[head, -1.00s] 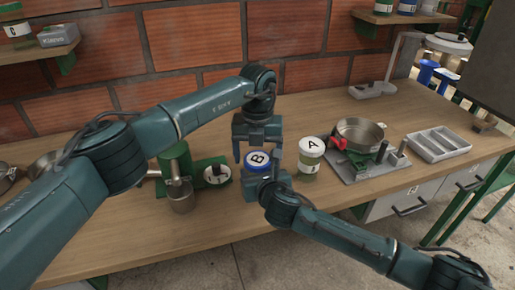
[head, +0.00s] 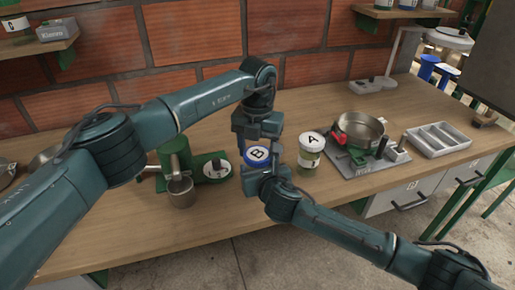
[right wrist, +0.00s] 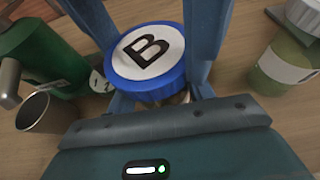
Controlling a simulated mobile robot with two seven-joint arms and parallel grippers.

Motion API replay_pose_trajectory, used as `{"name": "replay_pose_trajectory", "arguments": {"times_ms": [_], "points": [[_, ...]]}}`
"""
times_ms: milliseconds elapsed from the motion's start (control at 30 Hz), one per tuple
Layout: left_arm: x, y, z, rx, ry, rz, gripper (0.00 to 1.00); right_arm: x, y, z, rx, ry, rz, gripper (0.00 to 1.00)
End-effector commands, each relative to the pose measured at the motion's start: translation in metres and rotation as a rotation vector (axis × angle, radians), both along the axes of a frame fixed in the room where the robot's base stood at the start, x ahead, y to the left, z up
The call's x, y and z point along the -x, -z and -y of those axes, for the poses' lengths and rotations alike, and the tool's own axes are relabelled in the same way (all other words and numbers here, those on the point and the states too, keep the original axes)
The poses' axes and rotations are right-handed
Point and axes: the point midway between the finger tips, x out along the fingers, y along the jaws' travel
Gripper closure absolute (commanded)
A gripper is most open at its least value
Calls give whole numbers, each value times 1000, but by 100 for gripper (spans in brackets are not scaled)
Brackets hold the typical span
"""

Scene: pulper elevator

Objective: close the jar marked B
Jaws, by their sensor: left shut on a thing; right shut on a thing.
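The jar marked B has a blue lid (head: 257,156) with a white top and a black B. The lid sits on top of the jar and also shows in the right wrist view (right wrist: 148,60). My left gripper (head: 258,150) comes down from above, its fingers on either side of the lid, shut on it. My right gripper (head: 262,178) is low at the front of the jar, shut on its body. The jar body is mostly hidden by the grippers. Whether the lid is fully tight cannot be seen.
A jar marked A (head: 311,150) stands close on the right. A green machine (head: 175,158) with a metal cup (head: 181,191) stands on the left. A grey plate with a metal pan (head: 358,131) and a grey divided tray (head: 437,140) are farther right. The brick wall is behind.

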Motion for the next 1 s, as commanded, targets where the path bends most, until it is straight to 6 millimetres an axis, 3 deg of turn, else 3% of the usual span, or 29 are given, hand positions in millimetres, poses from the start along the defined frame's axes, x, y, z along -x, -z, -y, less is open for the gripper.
{"name": "replay_pose_trajectory", "arguments": {"times_ms": [333,367,600,867,1000], "points": [[0,0,0,0,64,1,67,0,-1,0,-1,0,2,100],[0,0,0,0,64,1,38,0,-1,0,-1,0,2,100],[0,0,0,0,63,1,18,0,-1,0,-1,0,2,100],[0,-1,0,0,63,1,18,0,-1,0,-1,0,2,100],[-1,-12,0,1,63,3,18,0,-1,0,-1,0,2,100]]}}
